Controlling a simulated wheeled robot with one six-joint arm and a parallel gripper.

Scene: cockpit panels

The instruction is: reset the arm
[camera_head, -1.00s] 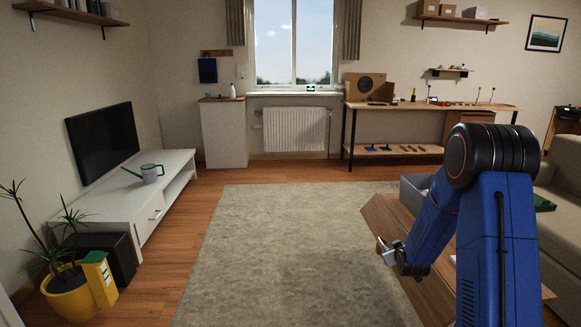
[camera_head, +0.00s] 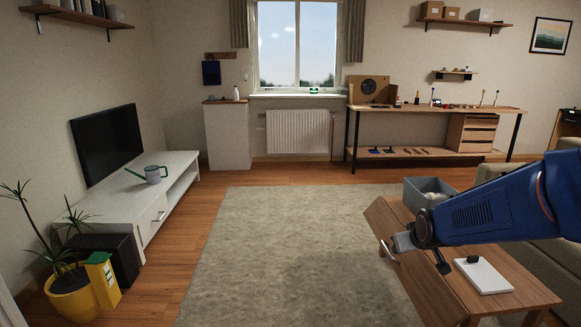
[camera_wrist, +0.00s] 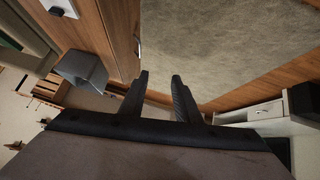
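My blue arm reaches in from the right edge of the head view and lies nearly level over the wooden coffee table (camera_head: 520,287). Its end is above the table's left part. My gripper (camera_wrist: 161,76) shows in the wrist view as two dark fingers with a clear gap and nothing between them. In the head view the fingers are small and partly hidden by the wrist, and I cannot make out their gap there.
A white pad (camera_head: 486,276) with a small black object lies on the coffee table. A grey bin (camera_head: 413,193) stands behind it, and a sofa (camera_head: 548,210) is at the right. The rug (camera_head: 300,240) is clear. A white TV bench (camera_head: 140,205) stands left.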

